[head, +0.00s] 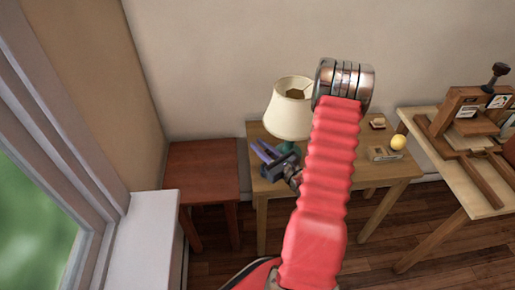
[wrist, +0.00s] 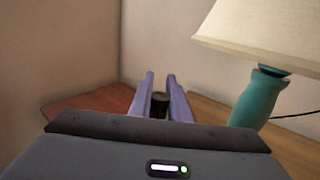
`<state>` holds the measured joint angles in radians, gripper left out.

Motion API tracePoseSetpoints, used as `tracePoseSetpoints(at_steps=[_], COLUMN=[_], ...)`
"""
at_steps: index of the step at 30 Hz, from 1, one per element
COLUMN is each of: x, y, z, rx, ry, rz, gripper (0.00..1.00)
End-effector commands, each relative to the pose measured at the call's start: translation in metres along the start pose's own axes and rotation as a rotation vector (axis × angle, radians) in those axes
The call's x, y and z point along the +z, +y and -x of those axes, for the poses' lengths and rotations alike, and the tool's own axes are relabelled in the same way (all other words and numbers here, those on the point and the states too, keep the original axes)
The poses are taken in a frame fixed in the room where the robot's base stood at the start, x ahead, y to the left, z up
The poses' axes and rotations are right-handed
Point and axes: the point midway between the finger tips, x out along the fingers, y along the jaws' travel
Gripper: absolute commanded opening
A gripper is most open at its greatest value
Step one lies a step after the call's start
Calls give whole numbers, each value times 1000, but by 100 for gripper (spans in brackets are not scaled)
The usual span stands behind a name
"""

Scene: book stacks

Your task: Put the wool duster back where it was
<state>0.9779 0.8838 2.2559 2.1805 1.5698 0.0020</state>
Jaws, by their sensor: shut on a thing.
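My gripper (head: 264,150) has purple fingers and is by the left end of the light wood table, left of the lamp. In the wrist view the fingers (wrist: 160,90) are shut on a short dark cylindrical thing (wrist: 159,105). Only its dark end shows, so I cannot tell for sure that it is the wool duster. No fluffy duster head is visible in either view. My arm hides part of the table in the head view.
A lamp with a cream shade (head: 289,109) and teal base (wrist: 257,100) stands close to the gripper's right. A bare red-brown side table (head: 200,170) is at left. A yellow ball (head: 398,143) lies on the wood table (head: 375,172). A wooden press (head: 470,125) stands at right.

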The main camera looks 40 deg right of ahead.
Motion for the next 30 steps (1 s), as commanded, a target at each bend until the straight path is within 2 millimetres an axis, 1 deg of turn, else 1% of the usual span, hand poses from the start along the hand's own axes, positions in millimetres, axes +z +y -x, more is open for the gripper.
tracePoseSetpoints(at_steps=[8,9,16,26,30], x=[-1,-1,-1,1,0], y=[0,0,0,0,0], z=[0,0,0,0,9], rx=[0,0,1,1,0], ry=[-1,-1,0,-1,0], rz=[0,1,1,1,1], gripper=[0,19,35,35,35])
